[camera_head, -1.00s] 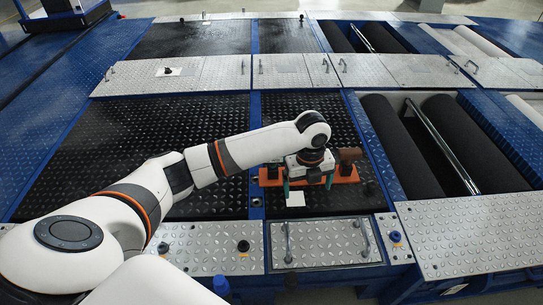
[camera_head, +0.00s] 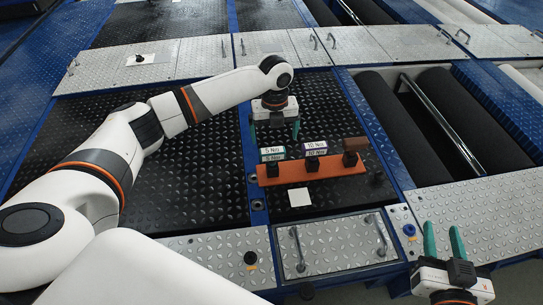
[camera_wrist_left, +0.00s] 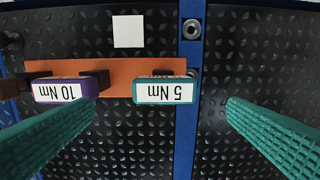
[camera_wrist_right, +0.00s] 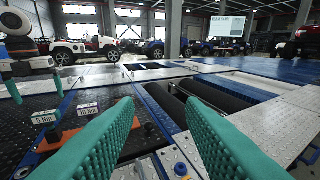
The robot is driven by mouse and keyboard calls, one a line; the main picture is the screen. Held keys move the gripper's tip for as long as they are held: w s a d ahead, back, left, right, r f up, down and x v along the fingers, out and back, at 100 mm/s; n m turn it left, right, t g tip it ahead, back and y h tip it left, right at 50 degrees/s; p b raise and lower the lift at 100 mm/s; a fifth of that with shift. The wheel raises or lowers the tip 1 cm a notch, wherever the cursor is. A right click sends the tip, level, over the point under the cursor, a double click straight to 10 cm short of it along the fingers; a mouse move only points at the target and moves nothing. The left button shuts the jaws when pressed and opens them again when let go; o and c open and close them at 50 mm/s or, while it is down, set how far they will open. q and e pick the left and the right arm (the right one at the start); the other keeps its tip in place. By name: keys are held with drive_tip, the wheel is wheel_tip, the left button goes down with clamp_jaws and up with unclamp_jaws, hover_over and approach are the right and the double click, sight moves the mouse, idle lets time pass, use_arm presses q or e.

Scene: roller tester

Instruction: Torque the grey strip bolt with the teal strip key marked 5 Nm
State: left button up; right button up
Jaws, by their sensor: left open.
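The teal strip key marked 5 Nm (camera_head: 272,153) stands in an orange rack (camera_head: 325,170). Its label also shows between the fingers in the left wrist view (camera_wrist_left: 166,91). My left gripper (camera_head: 275,130) is open and empty, behind and above the rack, apart from the key. Two grey ringed bolts sit on the blue strip left of the rack, one nearer the front (camera_head: 257,205) and one by the rack's end (camera_head: 253,180); I cannot tell which one is meant. My right gripper (camera_head: 443,240) is open and empty at the front right.
A purple 10 Nm key (camera_head: 315,149) and a brown key (camera_head: 354,150) stand in the same rack. A white square (camera_head: 299,197) lies before it. A metal hatch with handles (camera_head: 335,247) is nearer. Black rollers (camera_head: 440,120) lie right. Black plate left of the strip is clear.

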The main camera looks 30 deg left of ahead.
sight(272, 150)
use_arm(q)
wheel_tip(272, 150, down, 3)
drive_tip(key=shift+b, duration=0.45)
drive_tip(key=f+b, duration=0.1)
drive_tip(key=f, duration=0.1)
drive_tip(key=f+b, duration=0.1)
drive_tip(key=f, duration=0.1)
drive_tip(key=shift+s+a+f, duration=0.2)
drive_tip(key=shift+f, duration=0.25)
use_arm(e)
drive_tip(key=s+a+r+t+y, duration=0.1)
drive_tip(key=s+r+t+y, duration=0.2)
drive_tip(key=r+t, duration=0.6)
wheel_tip(272, 150, up, 3)
drive_tip(key=shift+s+r+t, duration=0.2)
drive_tip(key=shift+s+t, duration=0.05)
drive_tip(key=shift+t, duration=0.15)
drive_tip(key=shift+a, duration=0.1)
use_arm(q)
drive_tip(key=c, duration=1.2)
use_arm(e)
drive_tip(key=shift+y, duration=0.4)
drive_tip(key=shift+h, duration=0.3)
